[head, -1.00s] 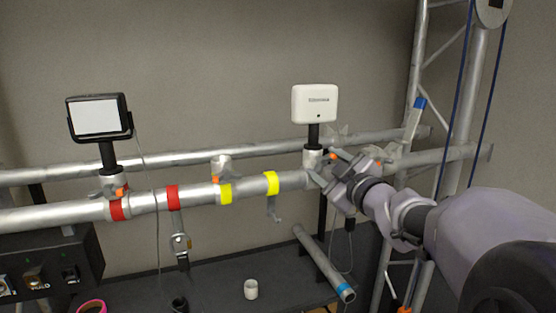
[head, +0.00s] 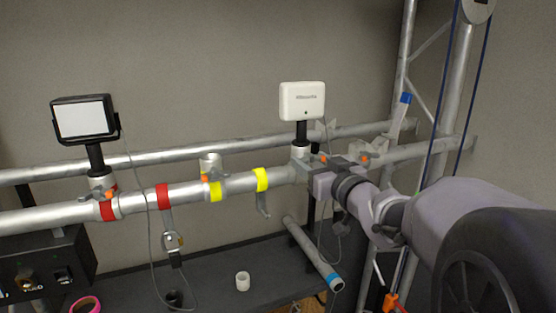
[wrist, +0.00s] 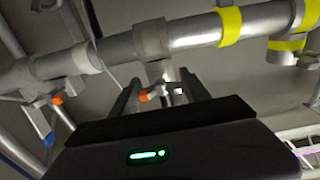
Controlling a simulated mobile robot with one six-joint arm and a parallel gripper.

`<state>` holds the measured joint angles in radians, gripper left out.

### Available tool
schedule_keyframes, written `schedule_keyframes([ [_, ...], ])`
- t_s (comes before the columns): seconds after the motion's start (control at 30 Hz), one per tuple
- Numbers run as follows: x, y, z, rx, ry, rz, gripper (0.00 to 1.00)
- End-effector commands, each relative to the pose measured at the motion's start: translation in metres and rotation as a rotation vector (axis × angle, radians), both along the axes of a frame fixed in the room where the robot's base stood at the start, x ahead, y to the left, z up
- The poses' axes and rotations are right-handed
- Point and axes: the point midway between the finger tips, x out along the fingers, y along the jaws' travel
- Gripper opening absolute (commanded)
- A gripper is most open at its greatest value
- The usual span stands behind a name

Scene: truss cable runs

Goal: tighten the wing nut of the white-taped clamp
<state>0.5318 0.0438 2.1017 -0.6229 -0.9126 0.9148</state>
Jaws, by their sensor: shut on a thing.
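The clamp under the white box light shows in the head view (head: 300,153), on the front pipe, partly behind my gripper (head: 318,172). In the wrist view this clamp (wrist: 150,40) wraps the pipe, and its wing nut with an orange part (wrist: 146,97) hangs below. My gripper (wrist: 162,92) reaches up to it with one finger on each side, shut on the wing nut. A pale tape band (wrist: 86,58) is on the pipe left of the clamp in the wrist view. How far the nut is turned cannot be seen.
Another clamp with an orange nut (wrist: 57,98) sits close by. Yellow bands (head: 262,179) and red bands (head: 163,196) mark clamps further left. A black-framed lamp (head: 84,120) stands at left. A loose cable hangs near my gripper. The dark shelf (head: 215,275) lies below.

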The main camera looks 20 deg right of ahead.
Motion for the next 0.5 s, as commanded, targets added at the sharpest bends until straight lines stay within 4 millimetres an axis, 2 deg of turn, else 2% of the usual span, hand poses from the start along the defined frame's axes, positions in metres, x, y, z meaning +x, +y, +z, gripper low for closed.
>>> schedule_keyframes([
  [0.5,0.0002,0.0003,0.0027,0.033,-0.004,0.000,0.14],
])
